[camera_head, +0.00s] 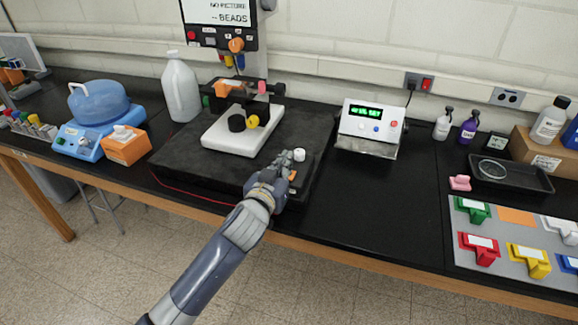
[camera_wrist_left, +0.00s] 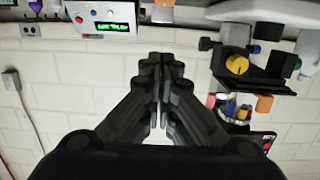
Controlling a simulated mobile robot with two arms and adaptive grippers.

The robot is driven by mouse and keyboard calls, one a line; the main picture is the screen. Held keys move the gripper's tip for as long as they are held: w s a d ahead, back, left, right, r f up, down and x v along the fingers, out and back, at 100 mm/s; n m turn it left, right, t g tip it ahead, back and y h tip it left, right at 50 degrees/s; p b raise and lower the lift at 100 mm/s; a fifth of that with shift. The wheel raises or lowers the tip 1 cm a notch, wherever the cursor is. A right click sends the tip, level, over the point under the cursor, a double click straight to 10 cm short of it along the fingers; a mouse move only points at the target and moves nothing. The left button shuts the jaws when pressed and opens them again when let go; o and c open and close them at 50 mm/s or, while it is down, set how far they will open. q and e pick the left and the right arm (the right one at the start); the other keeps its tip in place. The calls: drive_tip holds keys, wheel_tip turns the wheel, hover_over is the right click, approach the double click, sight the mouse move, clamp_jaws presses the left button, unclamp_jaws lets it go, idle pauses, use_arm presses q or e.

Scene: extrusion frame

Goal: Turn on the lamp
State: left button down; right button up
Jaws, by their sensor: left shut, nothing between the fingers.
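My left gripper (camera_head: 285,160) is shut and empty, at the front right of a black platform (camera_head: 185,160). A white knob (camera_head: 299,155) sits just right of its fingertips, and an orange part (camera_head: 292,175) shows just below; I cannot tell whether it touches either. On the platform stands a device with a white base (camera_head: 222,138), a black upright and a yellow knob (camera_head: 253,121). The wrist view shows the shut fingers (camera_wrist_left: 161,80) and the yellow knob (camera_wrist_left: 237,65). I cannot tell which thing is the lamp. My right gripper is not in view.
A white box with a green display (camera_head: 366,118) stands right of the platform. A wall outlet with a red switch (camera_head: 427,84) is behind it. A white jug (camera_head: 181,88) and an orange box (camera_head: 125,147) stand left. Bare black bench (camera_head: 370,205) lies front right.

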sight(291, 176)
use_arm(q)
drive_tip(key=shift+x, duration=1.2)
drive_tip(key=shift+w+d+f+p, duration=0.15)
drive_tip(key=shift+f+p, duration=0.1)
drive_tip(key=shift+f, duration=0.35)
drive_tip(key=shift+w+a+f+p, duration=0.1)
drive_tip(key=shift+f+p, duration=0.1)
drive_tip(key=shift+f, duration=1.25)
